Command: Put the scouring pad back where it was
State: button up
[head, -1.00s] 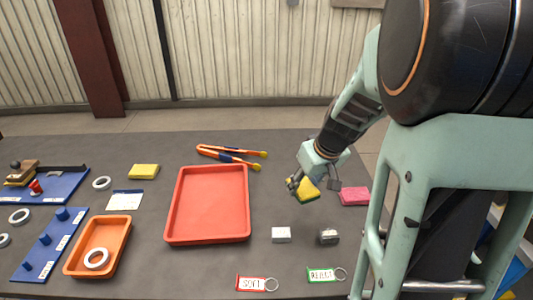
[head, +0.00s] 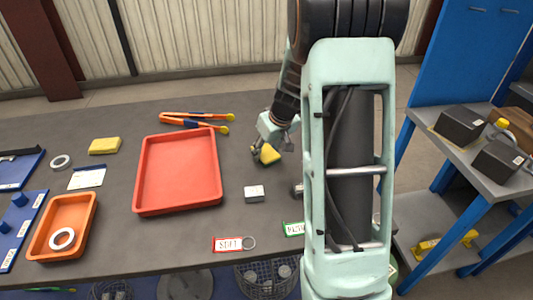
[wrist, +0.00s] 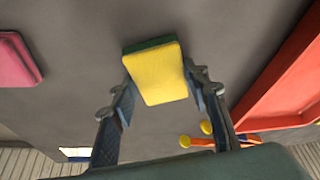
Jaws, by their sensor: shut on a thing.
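The scouring pad (head: 267,154) is a small yellow block with a dark green side. My gripper (head: 268,149) is shut on it, right of the red tray, and the pad looks tilted. In the wrist view the pad (wrist: 157,74) sits between the two fingers of my gripper (wrist: 158,90), its yellow face toward the camera. I cannot tell whether it touches the table.
Another yellow block (head: 104,146) lies left of the tray. A pink block (wrist: 12,60) shows in the wrist view. My arm hides the table's right part.

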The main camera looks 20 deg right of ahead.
jog(key=shift+r, duration=0.1)
jog(key=shift+f, duration=0.25)
jog(key=o, duration=1)
jog(key=shift+r, duration=0.1)
jog(key=shift+r, duration=0.2)
jog(key=p+v, duration=0.1)
jog(key=v, duration=1.1)
jog(key=shift+w, duration=0.1)
